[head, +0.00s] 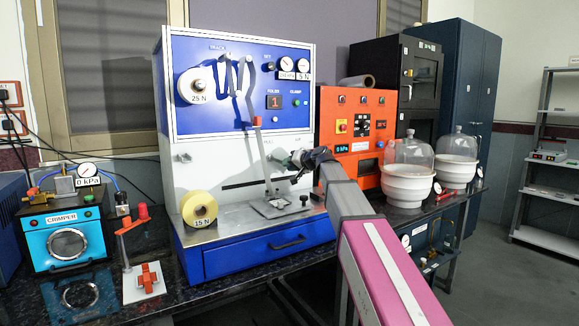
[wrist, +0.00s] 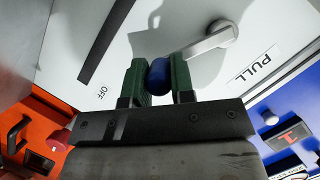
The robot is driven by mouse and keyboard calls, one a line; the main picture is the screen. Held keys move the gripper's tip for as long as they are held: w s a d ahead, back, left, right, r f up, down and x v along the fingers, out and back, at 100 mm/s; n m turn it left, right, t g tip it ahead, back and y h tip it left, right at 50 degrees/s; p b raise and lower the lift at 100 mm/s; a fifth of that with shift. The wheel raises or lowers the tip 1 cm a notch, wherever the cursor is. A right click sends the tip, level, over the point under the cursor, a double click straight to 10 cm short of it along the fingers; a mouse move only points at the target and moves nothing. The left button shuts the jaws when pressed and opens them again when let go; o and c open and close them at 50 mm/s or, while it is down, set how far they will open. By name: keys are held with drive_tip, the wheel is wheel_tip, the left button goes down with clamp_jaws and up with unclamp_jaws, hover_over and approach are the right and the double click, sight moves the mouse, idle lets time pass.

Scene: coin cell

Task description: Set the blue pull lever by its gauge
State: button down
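The pull lever shows in the wrist view as a grey arm (wrist: 208,43) on the white panel, ending in a blue knob (wrist: 157,77), near a PULL label (wrist: 259,65). My gripper (wrist: 158,82) has its two green fingers on either side of the knob, apparently touching it on both sides. In the head view my gripper (head: 303,162) is at the right of the machine's white front; the knob is hidden there. Two small round gauges (head: 287,65) (head: 303,65) sit at the upper right of the blue panel, with labels too small to read surely.
A slot marked OFF (wrist: 108,40) runs beside the lever.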

drive_tip(key=shift+r, duration=0.1)
drive_tip(key=r+n, duration=0.1)
drive_tip(key=r+n+h, duration=0.1)
drive_tip(key=shift+w+d+r+n+h, duration=0.2)
drive_tip(key=shift+n+h, duration=0.1)
drive_tip(key=shift+n, duration=0.1)
drive_tip(key=shift+s+a+r+n+t+h, duration=0.1)
drive_tip(key=shift+r+n+t+h, duration=0.5)
drive_tip(key=shift+r+n, duration=0.35)
drive_tip(key=shift+s+a+r+n+t+h, duration=0.15)
drive_tip(key=shift+r+n+t+h, duration=0.25)
drive_tip(key=shift+r+n+h, duration=0.25)
drive_tip(key=c, duration=1)
unclamp_jaws()
drive_tip(key=shift+o, duration=0.2)
